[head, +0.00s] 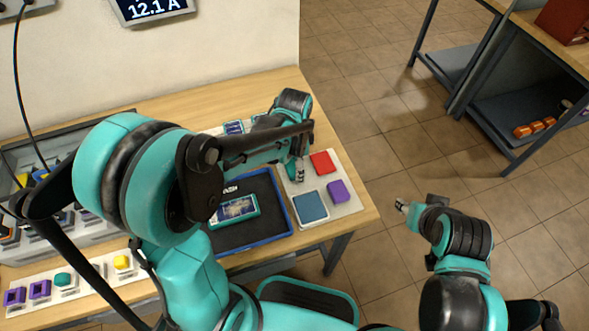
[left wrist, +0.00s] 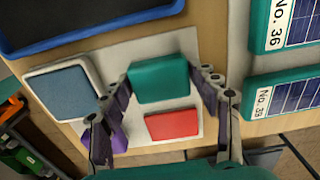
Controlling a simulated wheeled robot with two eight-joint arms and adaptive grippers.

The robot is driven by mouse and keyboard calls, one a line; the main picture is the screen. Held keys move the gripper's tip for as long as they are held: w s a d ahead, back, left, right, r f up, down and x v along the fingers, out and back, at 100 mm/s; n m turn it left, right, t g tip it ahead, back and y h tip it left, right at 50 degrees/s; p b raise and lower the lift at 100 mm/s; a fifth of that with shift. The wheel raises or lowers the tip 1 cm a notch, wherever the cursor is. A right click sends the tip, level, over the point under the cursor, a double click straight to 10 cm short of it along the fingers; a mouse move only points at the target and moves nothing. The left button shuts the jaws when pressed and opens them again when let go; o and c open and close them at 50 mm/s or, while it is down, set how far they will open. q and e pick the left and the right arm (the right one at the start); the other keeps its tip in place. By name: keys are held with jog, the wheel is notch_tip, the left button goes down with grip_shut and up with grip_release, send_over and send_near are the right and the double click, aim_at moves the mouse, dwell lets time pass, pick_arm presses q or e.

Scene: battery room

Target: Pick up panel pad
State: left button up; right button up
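A pale board (head: 352,207) on the table bears several coloured pads. A blue square pad with a white rim (head: 311,206) lies at its near left, also in the left wrist view (left wrist: 62,92). A red pad (head: 322,162) and a purple pad (head: 339,191) lie beside it. A teal pad (left wrist: 160,78) shows in the left wrist view between the fingers of my left gripper (left wrist: 162,84); I cannot tell which pad is the panel pad. My left gripper also shows over the board in the head view (head: 298,172), open. My right gripper (head: 402,206) hangs off the table.
A blue-rimmed tray (head: 276,239) holding a teal-framed panel (head: 234,210) stands left of the board. Teal panels marked No. 36 (left wrist: 285,27) and No. 39 (left wrist: 288,95) lie beside the board. Several small blocks sit on a strip (head: 85,286) at lower left.

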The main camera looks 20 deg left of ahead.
pick_arm(q)
jog(key=c, duration=0.5)
jog(key=shift+c, duration=0.2)
jog(key=shift+r+p, duration=0.35)
jog(key=shift+r, duration=0.3)
notch_tip(320, 180, up, 3)
jog(key=shift+r+p, duration=0.1)
jog(key=shift+p, duration=0.75)
jog(key=s+d+r+p, duration=0.3)
jog(key=s+d+r, duration=0.3)
jog(key=s+d, duration=0.1)
jog(key=shift+s+d+r+p, duration=0.25)
jog(key=shift+s+d+p, duration=0.15)
jog(key=shift+s, duration=0.45)
